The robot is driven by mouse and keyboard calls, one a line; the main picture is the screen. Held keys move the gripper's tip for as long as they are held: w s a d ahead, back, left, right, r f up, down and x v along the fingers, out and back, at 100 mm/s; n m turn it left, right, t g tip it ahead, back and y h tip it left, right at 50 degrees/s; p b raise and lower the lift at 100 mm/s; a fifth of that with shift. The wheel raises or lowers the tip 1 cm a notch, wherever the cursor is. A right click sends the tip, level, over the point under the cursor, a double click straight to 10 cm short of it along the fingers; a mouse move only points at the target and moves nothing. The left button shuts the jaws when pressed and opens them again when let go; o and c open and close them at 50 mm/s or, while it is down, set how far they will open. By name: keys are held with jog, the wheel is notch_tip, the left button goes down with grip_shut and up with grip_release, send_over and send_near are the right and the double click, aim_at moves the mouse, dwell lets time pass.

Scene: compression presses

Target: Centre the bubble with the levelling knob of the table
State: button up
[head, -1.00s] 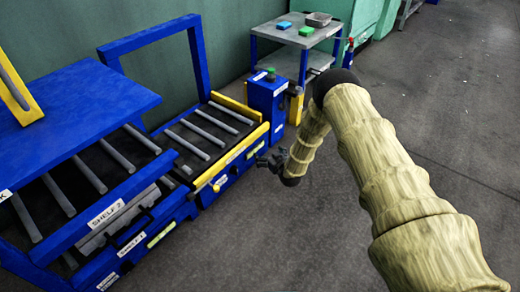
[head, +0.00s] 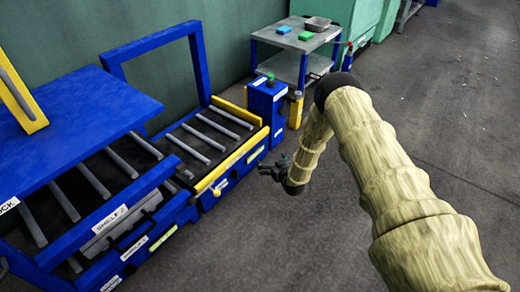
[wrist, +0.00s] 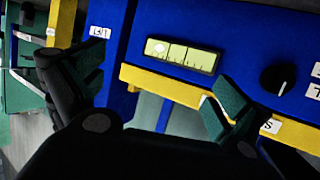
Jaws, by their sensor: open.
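The spirit level (wrist: 190,58) is a pale yellow-green vial with dark marks on a blue panel in the wrist view. Its whitish bubble (wrist: 158,47) sits at the left end, off centre. A round black knob (wrist: 278,77) is on the same panel, right of the vial. The roller table (head: 232,160), blue with a yellow rail, stands left of my arm in the head view. My gripper (head: 275,168) is open and empty beside the table's front side. In the wrist view my gripper (wrist: 150,95) has its fingers spread, the right one below and left of the knob, apart from it.
A blue shelf rack (head: 75,110) with rollers stands at the left. A blue post with a green button (head: 267,95) is at the table's far end. The floor (head: 440,90) to the right is clear.

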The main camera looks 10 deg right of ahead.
jog(key=p+v, duration=0.4)
jog(key=v, duration=0.2)
jog(key=shift+s, duration=0.35)
jog(key=shift+r, duration=0.1)
